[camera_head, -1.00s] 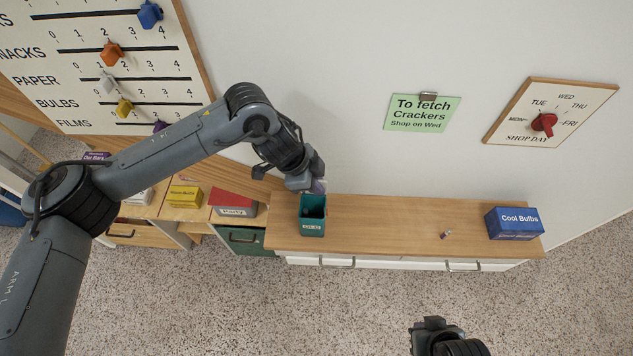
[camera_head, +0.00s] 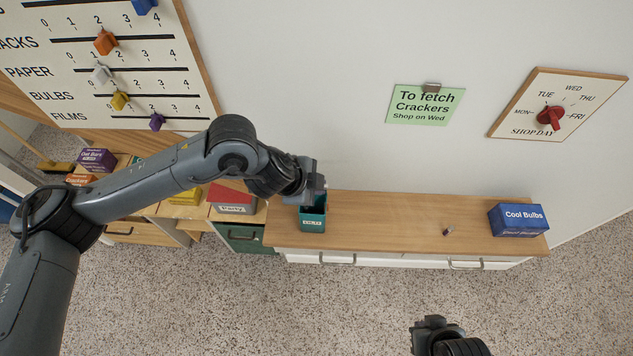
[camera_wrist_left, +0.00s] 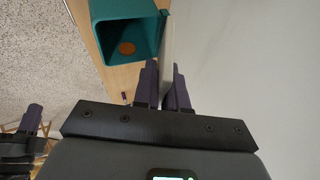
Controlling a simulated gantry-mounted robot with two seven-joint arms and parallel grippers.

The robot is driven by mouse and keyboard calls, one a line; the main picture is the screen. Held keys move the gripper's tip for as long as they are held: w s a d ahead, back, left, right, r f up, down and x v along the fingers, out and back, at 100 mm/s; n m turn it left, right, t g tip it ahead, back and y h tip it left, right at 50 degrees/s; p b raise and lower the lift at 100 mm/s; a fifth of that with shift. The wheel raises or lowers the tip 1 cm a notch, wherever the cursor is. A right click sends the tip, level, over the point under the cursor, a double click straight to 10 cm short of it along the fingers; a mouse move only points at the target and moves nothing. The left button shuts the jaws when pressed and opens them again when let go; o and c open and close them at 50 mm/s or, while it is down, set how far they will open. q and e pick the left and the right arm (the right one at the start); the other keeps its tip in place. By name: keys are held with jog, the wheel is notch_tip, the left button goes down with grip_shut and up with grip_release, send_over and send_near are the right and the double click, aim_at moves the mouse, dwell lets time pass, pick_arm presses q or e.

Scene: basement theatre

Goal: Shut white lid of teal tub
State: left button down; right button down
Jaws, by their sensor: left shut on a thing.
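The teal tub (camera_head: 313,226) stands on the left part of the wooden counter, its top open. In the left wrist view the tub (camera_wrist_left: 99,37) shows a round orange-brown thing (camera_wrist_left: 127,48) inside. The white lid (camera_wrist_left: 168,47) stands up edge-on at the wall side of the tub's opening. My left gripper (camera_head: 320,185) is at the tub's back rim; in the wrist view its purple fingers (camera_wrist_left: 164,84) are shut on the lid, one on each side. The lid is hidden in the head view. My right gripper (camera_head: 428,323) is low in front of the counter; its fingers are unclear.
The wooden counter (camera_head: 385,220) is mostly bare right of the tub. A small dark thing (camera_head: 447,230) lies on it, and a blue Cool Bulbs box (camera_head: 518,220) stands at its right end. The wall is close behind. A red box (camera_head: 232,200) is left of the counter.

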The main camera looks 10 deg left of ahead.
pick_arm(q)
jog(key=t+b, duration=0.1)
jog(key=s+f+t+b, duration=0.1)
jog(key=t+b, duration=0.1)
jog(key=shift+s+m, duration=0.15)
jog(key=shift+m, duration=0.15)
dwell(0.4)
jog(key=c, duration=1.3)
grip_release()
jog(key=shift+o, duration=0.2)
jog(key=shift+r, duration=0.15)
